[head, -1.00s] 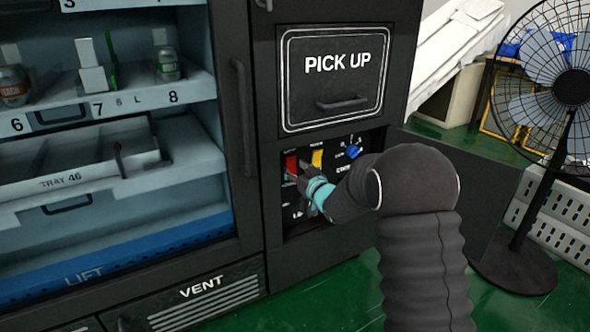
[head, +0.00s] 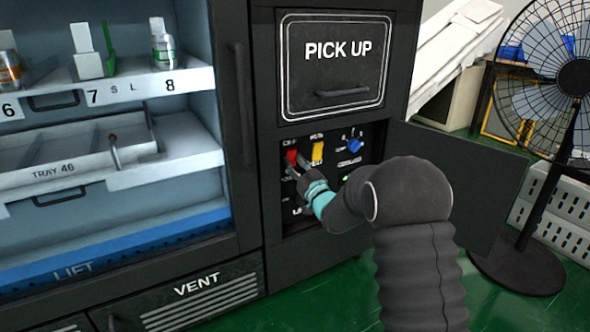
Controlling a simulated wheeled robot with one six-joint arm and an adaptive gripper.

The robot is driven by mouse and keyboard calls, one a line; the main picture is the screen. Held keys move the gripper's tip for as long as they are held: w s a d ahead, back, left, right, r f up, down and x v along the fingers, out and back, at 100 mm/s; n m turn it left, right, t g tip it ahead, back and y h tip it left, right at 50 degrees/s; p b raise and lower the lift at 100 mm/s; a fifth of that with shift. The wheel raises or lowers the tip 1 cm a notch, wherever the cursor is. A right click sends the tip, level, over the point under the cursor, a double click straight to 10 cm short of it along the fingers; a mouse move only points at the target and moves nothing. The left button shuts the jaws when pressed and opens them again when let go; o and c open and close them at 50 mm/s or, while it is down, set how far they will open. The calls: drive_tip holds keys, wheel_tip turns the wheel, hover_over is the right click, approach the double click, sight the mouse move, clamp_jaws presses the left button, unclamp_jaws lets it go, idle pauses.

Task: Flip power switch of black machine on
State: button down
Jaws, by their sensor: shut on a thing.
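The black machine (head: 256,60) is a tall vending cabinet. Its lower right compartment is open and shows a control panel (head: 331,141). On the panel are a red switch (head: 291,157), a yellow switch (head: 317,152) and a blue knob (head: 354,145); their labels are too small to read. The fingers partly hide the switch and the panel below. A small green light (head: 347,178) shows on the panel right of my gripper.
The compartment's door (head: 470,165) stands open to the right, behind my arm. The PICK UP hatch (head: 335,62) is shut above the panel. A black standing fan (head: 572,90) and a white crate (head: 560,225) stand at the right. Green floor is free in front.

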drive_tip(key=c, duration=1.9)
unclamp_jaws()
clamp_jaws()
drive_tip(key=o, duration=1.1)
unclamp_jaws()
drive_tip(key=shift+o, duration=0.2)
drive_tip(key=v, duration=1.2)
drive_tip(key=shift+f, duration=0.2)
